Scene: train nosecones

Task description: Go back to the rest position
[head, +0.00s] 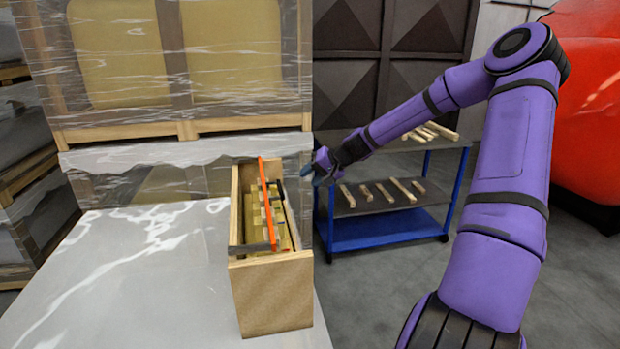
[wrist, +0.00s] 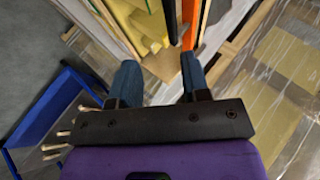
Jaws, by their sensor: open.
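My purple arm reaches across from the right in the head view, and my gripper (head: 322,168) is beside the right wall of a wooden box (head: 275,295). In the wrist view my gripper (wrist: 158,82) has its two blue fingers wide apart, with nothing held between them. The box holds yellow and wooden pieces and an orange strip (head: 266,200), which also shows in the wrist view (wrist: 187,68) near the right finger. I cannot tell whether that finger touches it.
The box stands on a grey wrapped surface (head: 130,270). Tall wrapped pallets (head: 150,60) rise behind it. A blue cart (head: 385,232) with several wooden sticks stands behind my arm, and a red rounded body (head: 590,100) is at the far right. Grey floor lies between.

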